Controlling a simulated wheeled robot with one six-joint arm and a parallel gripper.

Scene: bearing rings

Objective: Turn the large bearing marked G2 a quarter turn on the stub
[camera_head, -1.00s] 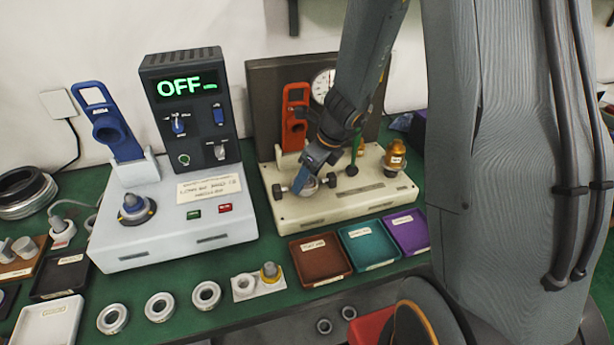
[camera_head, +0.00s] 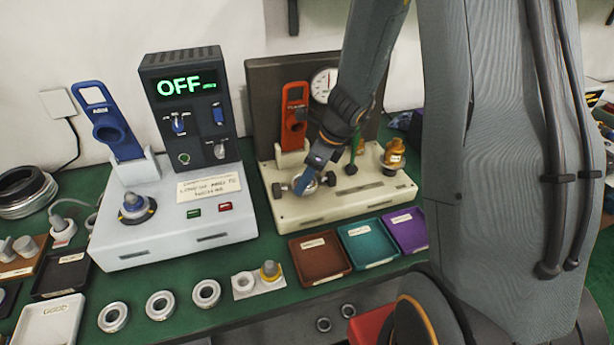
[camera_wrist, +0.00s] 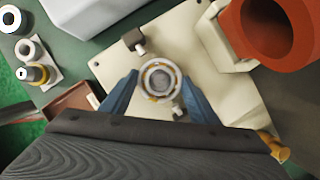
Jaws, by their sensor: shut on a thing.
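A silver bearing ring (camera_wrist: 146,80) sits around the stub (camera_wrist: 161,79) on the cream fixture (camera_head: 345,205); its marking is not readable. My gripper (camera_wrist: 159,82) is shut on this bearing, with one blue finger on each side of it in the wrist view. In the head view my gripper (camera_head: 308,183) points down at the fixture's front left, and its fingers hide most of the bearing. A dark knob (camera_head: 279,190) lies beside the bearing on the left.
A red-orange lever (camera_head: 294,118) and a dial (camera_head: 323,84) stand behind. Brown (camera_head: 319,260), teal (camera_head: 367,242) and purple (camera_head: 405,230) trays lie in front. A white machine (camera_head: 170,225) reading OFF stands left. Several loose rings (camera_head: 159,306) lie at the front.

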